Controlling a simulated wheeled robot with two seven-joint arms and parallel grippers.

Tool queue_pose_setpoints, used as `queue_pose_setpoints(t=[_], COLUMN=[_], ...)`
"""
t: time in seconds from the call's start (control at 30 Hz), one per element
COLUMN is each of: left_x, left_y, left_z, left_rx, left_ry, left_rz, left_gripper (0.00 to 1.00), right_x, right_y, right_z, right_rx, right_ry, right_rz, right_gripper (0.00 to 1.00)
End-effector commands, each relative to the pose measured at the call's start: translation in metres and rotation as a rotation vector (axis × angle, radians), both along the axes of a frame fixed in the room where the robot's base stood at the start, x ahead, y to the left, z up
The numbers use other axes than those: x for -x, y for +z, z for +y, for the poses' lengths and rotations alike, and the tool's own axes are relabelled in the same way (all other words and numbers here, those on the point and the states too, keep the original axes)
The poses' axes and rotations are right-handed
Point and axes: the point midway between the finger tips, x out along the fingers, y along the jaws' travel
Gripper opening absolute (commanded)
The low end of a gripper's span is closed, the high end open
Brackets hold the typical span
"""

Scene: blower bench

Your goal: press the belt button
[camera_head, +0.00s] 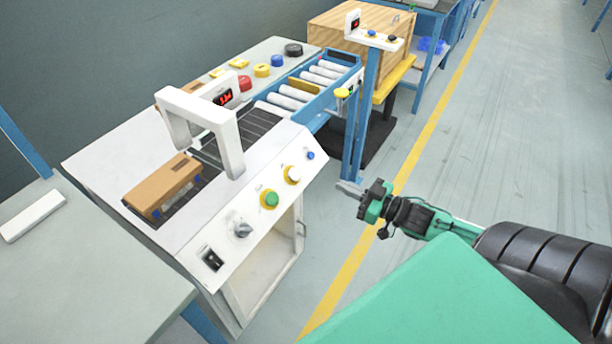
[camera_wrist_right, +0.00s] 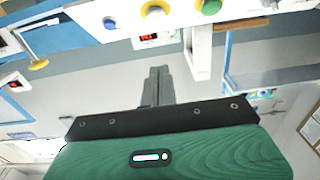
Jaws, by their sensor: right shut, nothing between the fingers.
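The white machine's sloping front panel (camera_head: 227,217) carries a green button (camera_head: 269,199), a white button in a yellow ring (camera_head: 293,174) and a small blue button (camera_head: 310,155). No readable label tells which is the belt button. The dark belt (camera_head: 251,127) runs under a white arch (camera_head: 229,142). My right gripper (camera_head: 350,188) is shut and empty, to the right of the panel and apart from it. In the right wrist view its fingers (camera_wrist_right: 158,75) point toward the panel, where the green button (camera_wrist_right: 211,7) and white button (camera_wrist_right: 155,12) show. My left gripper is out of view.
A cardboard box (camera_head: 163,187) sits at the belt's near left end. The panel also has a grey knob (camera_head: 242,229) and a black switch (camera_head: 212,259). A blue post (camera_head: 361,110) stands beyond my right gripper. Open floor (camera_head: 470,150) lies to the right.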

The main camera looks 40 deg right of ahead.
Motion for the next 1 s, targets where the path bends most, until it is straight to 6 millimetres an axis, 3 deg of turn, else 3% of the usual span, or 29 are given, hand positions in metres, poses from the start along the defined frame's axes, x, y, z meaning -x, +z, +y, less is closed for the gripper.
queue_pose_setpoints(t=[0.8,1.0], left_x=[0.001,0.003], left_y=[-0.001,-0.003], left_z=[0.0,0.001], left_rx=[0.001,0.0], left_ry=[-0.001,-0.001], left_rz=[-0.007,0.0], left_gripper=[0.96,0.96], right_x=[-0.09,-0.105], right_y=[0.002,-0.019], right_z=[0.037,0.043], right_rx=[0.0,0.0], right_ry=[0.0,-0.001], right_rz=[-0.003,-0.001], right_gripper=[0.0,0.0])
